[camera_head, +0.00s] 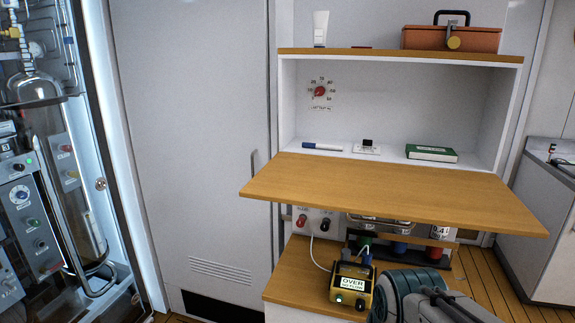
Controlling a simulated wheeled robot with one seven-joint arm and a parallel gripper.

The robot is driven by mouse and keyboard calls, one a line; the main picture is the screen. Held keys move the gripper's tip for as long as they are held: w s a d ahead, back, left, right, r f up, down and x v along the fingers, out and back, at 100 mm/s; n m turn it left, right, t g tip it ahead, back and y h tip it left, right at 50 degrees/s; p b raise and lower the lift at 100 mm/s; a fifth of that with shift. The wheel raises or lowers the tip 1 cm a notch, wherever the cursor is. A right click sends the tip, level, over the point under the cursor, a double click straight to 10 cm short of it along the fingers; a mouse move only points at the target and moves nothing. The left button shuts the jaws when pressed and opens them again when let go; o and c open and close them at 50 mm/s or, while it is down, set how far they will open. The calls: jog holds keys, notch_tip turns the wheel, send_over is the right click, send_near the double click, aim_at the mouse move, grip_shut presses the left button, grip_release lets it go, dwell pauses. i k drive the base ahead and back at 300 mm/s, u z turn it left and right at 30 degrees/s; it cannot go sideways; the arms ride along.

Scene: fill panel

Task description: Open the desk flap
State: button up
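The desk flap (390,196) is a wide light-wood board. It stands out roughly level from the front of a white wall cabinet (287,105), below the cabinet's open compartment. The compartment's inside shows freely above the flap. Nothing lies on the flap. A grey and teal part, apparently of my arm, shows at the bottom right, below the flap in the picture. I see no fingertips there, and nothing of mine visibly touches the flap.
A green book (431,153), a blue marker (322,147) and a red dial (320,91) are in the compartment. An orange toolbox (450,38) stands on top. Below the flap, a yellow device (351,287) sits on a wooden surface (300,281). A tall grey door (190,130) is left.

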aim_at(414, 194)
jog(key=k, duration=0.5)
jog(key=u, duration=0.8)
jog(key=i, duration=0.75)
jog(key=z, duration=0.9)
